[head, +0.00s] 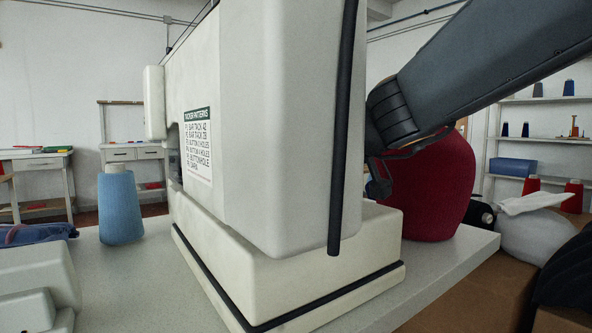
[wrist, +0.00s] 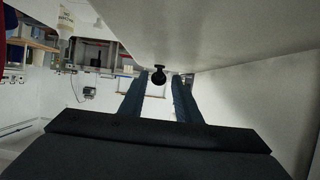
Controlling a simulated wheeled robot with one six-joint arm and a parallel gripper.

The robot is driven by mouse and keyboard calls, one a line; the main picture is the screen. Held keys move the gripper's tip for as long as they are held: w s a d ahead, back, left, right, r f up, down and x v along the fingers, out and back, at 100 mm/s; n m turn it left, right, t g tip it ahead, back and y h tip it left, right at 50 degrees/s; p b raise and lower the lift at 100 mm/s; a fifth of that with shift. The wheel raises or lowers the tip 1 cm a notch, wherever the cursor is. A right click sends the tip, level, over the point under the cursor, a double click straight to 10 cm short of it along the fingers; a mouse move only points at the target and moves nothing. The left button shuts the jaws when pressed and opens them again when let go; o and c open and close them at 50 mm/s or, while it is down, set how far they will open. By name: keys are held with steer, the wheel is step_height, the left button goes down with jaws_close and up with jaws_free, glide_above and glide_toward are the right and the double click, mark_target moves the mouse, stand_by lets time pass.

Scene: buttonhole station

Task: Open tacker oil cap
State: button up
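The tacker (head: 290,120) is a large cream machine on a table, with a pattern list on its side. In the wrist view its pale surface (wrist: 230,35) fills the upper right. A small round black knob (wrist: 158,77), which looks like the oil cap, sticks out from that surface. My gripper (wrist: 158,90) is open, with its two fingers pointing at the knob, one to each side of it in the picture. I cannot tell whether they touch it. In the head view my arm reaches behind the tacker, which hides the fingertips and the cap.
A blue thread cone (head: 121,207) stands left of the tacker on the grey table (head: 120,270). A big dark red rounded object (head: 432,190) stands behind my wrist at the right. Shelves (head: 545,145) with spools are at the far right.

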steer(key=p+v, duration=0.3)
steer(key=p, duration=0.2)
steer(key=shift+d+r, duration=0.1)
steer(key=shift+r, duration=0.1)
steer(key=p+v, duration=0.4)
steer(key=p, duration=0.2)
steer(key=shift+s+d+p, duration=0.1)
steer(key=shift+s+p, duration=0.2)
steer(key=shift+p, duration=0.05)
steer(key=shift+d+p, duration=0.1)
steer(key=shift+p, duration=0.2)
